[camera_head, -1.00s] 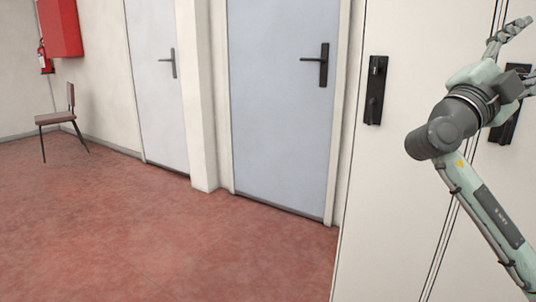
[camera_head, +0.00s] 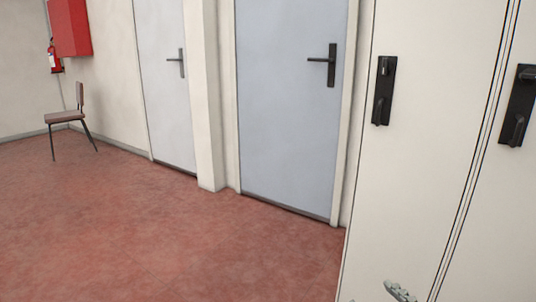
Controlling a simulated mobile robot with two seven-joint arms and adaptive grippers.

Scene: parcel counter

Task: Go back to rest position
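Only a grey fingertip part of my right gripper (camera_head: 400,291) shows, at the bottom edge of the head view in front of the pale cabinet. The rest of that gripper and its arm are out of the picture, so its opening cannot be told. My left gripper is not in view. No held object shows.
A pale cabinet (camera_head: 420,165) with black handles (camera_head: 384,90) (camera_head: 518,105) stands close on the right. Two grey-blue doors (camera_head: 288,95) (camera_head: 163,75) are shut. A chair (camera_head: 67,117), a red box (camera_head: 70,28) and a fire extinguisher (camera_head: 54,58) are at the far left. The red floor (camera_head: 150,235) is clear.

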